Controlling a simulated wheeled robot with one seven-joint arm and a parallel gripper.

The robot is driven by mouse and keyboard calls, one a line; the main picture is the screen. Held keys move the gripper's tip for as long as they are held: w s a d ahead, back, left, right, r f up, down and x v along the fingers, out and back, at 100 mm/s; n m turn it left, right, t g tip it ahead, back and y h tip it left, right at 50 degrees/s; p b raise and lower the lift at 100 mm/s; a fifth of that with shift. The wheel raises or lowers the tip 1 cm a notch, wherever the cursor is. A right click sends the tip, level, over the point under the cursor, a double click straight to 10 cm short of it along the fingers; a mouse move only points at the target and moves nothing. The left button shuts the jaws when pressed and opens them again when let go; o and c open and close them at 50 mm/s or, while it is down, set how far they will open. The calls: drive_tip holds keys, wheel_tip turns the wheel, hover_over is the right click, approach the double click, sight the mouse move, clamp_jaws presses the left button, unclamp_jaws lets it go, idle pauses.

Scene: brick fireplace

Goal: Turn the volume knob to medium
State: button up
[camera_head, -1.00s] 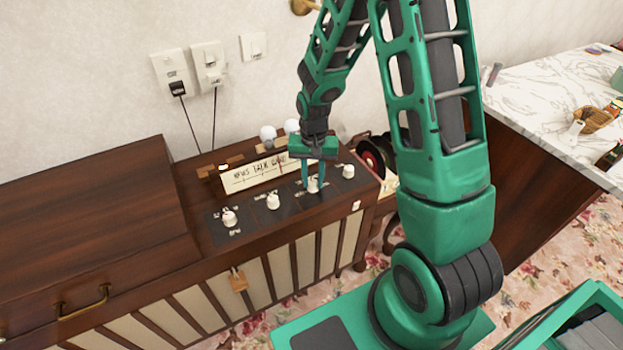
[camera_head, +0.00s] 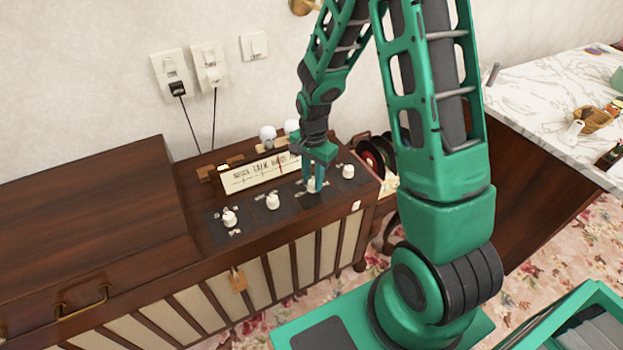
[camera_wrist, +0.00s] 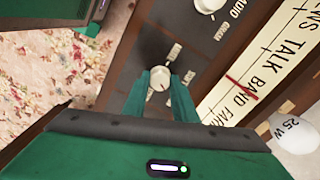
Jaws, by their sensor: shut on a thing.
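A row of white knobs sits on the dark control panel of a wooden radio cabinet. My gripper (camera_head: 317,182) points down and is shut on the third knob from the left (camera_head: 313,188). In the wrist view this round white knob (camera_wrist: 159,78) sits between the two green fingertips (camera_wrist: 160,84), with a thin pointer mark on its face.
Other knobs stand on the panel at left (camera_head: 229,218), mid-left (camera_head: 273,202) and right (camera_head: 348,171). A lettered dial strip (camera_head: 262,172) and light bulbs (camera_head: 267,133) stand behind them. A marble-topped counter (camera_head: 550,100) is at the right.

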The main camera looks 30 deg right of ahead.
sight(312, 181)
drive_tip(key=shift+w+a, duration=0.1)
drive_tip(key=shift+w, duration=0.1)
drive_tip(key=o, duration=1)
drive_tip(key=shift+o, duration=0.2)
drive_tip(key=shift+s, duration=0.1)
wheel_tip(312, 181, up, 11)
drive_tip(key=shift+f, duration=0.15)
